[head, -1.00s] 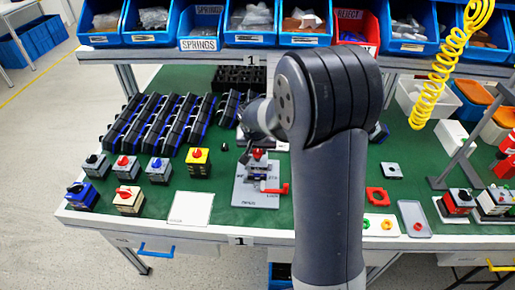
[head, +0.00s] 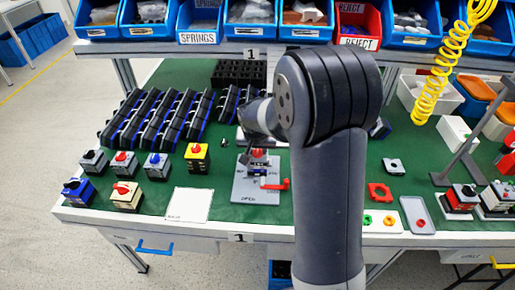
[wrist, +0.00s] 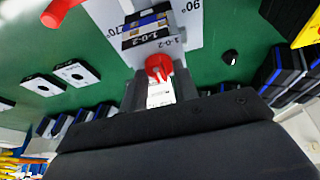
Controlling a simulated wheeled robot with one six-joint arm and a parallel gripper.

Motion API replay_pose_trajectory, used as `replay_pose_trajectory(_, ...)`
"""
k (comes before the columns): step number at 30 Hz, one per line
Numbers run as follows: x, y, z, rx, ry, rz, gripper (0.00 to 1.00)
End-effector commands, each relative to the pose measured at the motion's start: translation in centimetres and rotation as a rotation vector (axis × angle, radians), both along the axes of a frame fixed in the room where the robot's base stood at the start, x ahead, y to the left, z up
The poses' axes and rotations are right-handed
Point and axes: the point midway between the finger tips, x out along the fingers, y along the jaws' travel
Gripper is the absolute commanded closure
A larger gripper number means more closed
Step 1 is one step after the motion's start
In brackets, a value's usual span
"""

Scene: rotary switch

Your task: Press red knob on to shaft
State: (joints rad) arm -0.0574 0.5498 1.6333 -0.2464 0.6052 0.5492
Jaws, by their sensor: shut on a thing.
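The red knob (wrist: 158,67) sits between the fingertips of my gripper (wrist: 157,78) in the wrist view, and the gripper is shut on it. In the head view the knob (head: 257,152) shows as a small red spot above the switch body (head: 259,167). The switch body, with a plate marked 1-0-2 (wrist: 148,36), stands in a grey fixture plate (head: 245,191) with a red lever (head: 276,184). The shaft is hidden. I cannot tell whether the knob touches the switch. My arm hides part of the bench right of the fixture.
Several finished switches (head: 123,195) stand at the left, with a white sheet (head: 188,205) in front. A small black knob (wrist: 230,57) lies on the green mat. Red parts (head: 380,191) and a grey tray (head: 417,214) lie right of my arm.

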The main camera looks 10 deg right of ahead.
Motion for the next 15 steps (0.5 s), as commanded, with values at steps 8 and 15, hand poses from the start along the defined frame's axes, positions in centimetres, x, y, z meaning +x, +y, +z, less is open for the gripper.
replay_pose_trajectory(8, 0.01, 0.00, 0.01, 0.000, 0.000, 0.000, 0.50)
replay_pose_trajectory(15, 0.00, 0.00, 0.02, 0.000, 0.000, 0.000, 0.46)
